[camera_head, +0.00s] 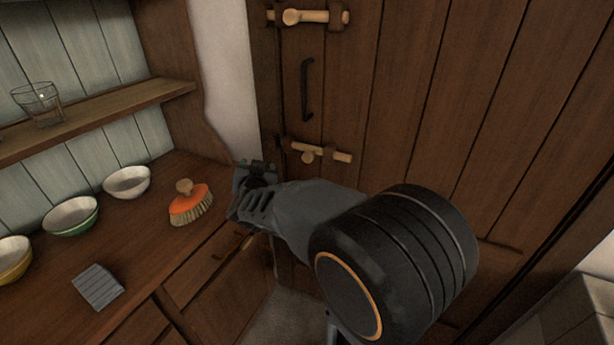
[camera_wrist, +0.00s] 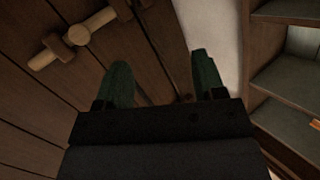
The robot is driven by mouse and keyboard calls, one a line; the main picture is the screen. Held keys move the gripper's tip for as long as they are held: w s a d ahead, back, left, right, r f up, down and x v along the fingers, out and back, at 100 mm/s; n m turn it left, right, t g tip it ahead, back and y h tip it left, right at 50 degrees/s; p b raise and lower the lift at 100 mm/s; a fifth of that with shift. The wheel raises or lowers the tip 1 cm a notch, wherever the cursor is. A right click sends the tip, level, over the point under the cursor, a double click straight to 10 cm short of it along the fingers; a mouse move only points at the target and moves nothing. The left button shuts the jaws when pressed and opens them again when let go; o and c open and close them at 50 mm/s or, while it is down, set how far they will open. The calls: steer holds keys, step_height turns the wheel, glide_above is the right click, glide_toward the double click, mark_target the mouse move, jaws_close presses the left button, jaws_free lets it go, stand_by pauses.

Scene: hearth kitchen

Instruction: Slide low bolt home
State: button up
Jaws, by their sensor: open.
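The low bolt (camera_head: 340,156) is a pale wooden bar with a round knob, held in a dark bracket on the plank door. Its left end stops short of the dark keeper (camera_head: 284,143) at the door's left edge. In the wrist view a wooden bolt, apparently this one, shows (camera_wrist: 100,21) at upper left, with its knob (camera_wrist: 79,34) beside its bracket and a gap beyond its end. My gripper (camera_head: 254,168) is left of the low bolt and slightly lower, apart from it. In the wrist view its two fingers (camera_wrist: 160,64) are spread with nothing between them.
An upper bolt (camera_head: 318,16) reaches across to its keeper, above a dark door handle (camera_head: 307,88). The counter (camera_head: 150,235) at left holds an orange brush (camera_head: 190,204) near my gripper, several bowls and a grey block (camera_head: 98,287). A shelf (camera_head: 100,113) runs above.

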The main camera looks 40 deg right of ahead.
mark_target(306, 159)
steer(key=s+d+f+m+g+h+b, duration=0.3)
steer(key=d+f+m+g+h, duration=0.2)
steer(key=d+f+h, duration=0.15)
steer(key=shift+h, duration=0.55)
steer(key=x, duration=0.9)
steer(key=r+x, duration=0.1)
steer(key=x, duration=0.3)
steer(key=shift+w+d, duration=0.1)
steer(key=shift+d, duration=0.2)
steer(key=shift+c, duration=0.3)
jaws_close()
